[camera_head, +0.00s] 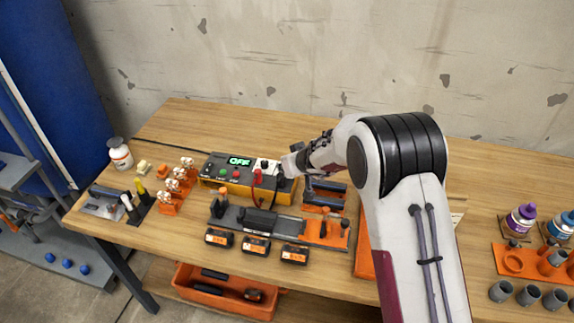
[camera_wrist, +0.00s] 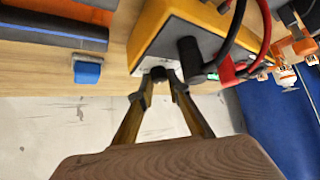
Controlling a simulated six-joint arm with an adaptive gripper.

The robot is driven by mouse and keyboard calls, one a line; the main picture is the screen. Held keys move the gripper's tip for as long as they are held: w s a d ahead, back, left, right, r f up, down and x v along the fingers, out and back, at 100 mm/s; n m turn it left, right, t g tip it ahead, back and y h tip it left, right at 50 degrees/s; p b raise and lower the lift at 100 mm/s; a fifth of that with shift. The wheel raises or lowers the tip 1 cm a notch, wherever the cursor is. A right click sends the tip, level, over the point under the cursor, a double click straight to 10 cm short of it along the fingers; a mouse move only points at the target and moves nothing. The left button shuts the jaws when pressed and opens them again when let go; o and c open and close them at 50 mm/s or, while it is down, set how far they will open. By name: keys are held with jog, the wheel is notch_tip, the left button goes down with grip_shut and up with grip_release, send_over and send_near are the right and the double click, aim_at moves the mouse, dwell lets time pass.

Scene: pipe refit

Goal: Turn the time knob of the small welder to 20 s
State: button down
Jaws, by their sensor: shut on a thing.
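The small welder (camera_head: 228,186) is a yellow box with a grey top panel near the back of the bench. Its green display (camera_head: 240,161) reads OFF. My gripper (camera_head: 287,168) reaches the right end of the panel from the right. In the wrist view my gripper (camera_wrist: 160,76) has its two fingertips shut on a small black knob (camera_wrist: 158,74) at the edge of the welder (camera_wrist: 195,22). The knob's scale and pointer cannot be read. My arm and gripper hide part of the panel's right end in the head view.
A black plug (camera_wrist: 189,58) and a red plug (camera_wrist: 228,72) with cables stand close beside my fingers. A grey and orange clamp fixture (camera_head: 280,222) and several labelled black blocks (camera_head: 256,245) lie in front of the welder. White-and-orange fittings stand at its left.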

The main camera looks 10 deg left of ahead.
jog(key=shift+r, duration=0.15)
jog(key=c, duration=1.9)
grip_release()
notch_tip(320, 180, up, 10)
dwell(0.6)
